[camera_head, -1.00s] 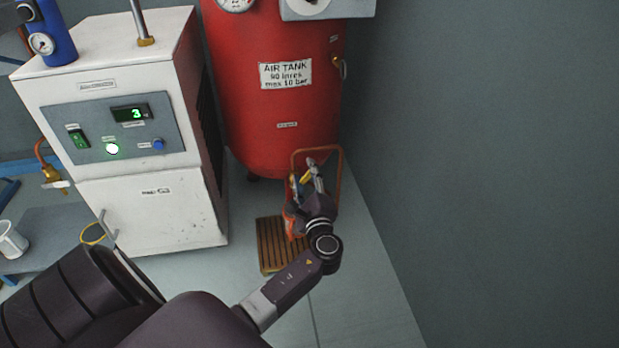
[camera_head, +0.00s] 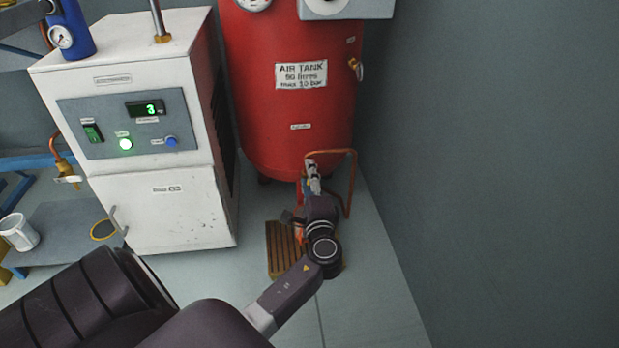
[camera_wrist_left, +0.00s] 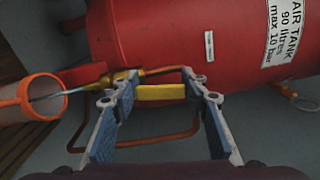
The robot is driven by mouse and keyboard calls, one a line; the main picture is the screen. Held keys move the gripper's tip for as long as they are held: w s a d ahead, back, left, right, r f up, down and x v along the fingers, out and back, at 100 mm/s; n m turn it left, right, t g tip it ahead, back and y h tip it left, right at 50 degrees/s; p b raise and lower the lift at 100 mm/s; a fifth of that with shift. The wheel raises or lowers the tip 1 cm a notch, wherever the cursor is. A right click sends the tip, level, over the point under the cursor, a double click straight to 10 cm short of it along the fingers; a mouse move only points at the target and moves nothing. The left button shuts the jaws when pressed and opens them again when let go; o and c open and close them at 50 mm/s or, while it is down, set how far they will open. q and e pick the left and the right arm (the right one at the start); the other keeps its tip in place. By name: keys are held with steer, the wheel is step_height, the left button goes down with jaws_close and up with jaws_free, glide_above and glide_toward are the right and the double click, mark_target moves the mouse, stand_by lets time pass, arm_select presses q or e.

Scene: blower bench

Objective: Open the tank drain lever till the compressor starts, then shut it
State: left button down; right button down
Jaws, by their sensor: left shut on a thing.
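The red air tank (camera_head: 290,125) stands against the back wall, also seen in the left wrist view (camera_wrist_left: 150,35). Under it, in the wrist view, a brass valve (camera_wrist_left: 112,78) carries a yellow drain lever (camera_wrist_left: 160,92) lying crosswise. My left gripper (camera_head: 313,178) is below the tank's front, its two blue-padded fingers (camera_wrist_left: 162,94) at the lever's two ends, shut on it. A thin pale streak (camera_wrist_left: 45,97) runs between the valve and an orange-rimmed cup (camera_wrist_left: 32,95); I cannot tell if it is air, water or a tube. My right gripper is out of view.
A white cabinet (camera_head: 180,210) with a green-lit display reading 3 stands left of the tank. A copper pipe (camera_head: 352,185) bends close beside my gripper. A wooden slatted grate (camera_head: 280,250) lies on the floor below. The floor to the right is clear up to the wall.

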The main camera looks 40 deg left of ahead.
arm_select(q)
steer(key=c, duration=1.1)
jaws_free()
steer(key=v, duration=1.2)
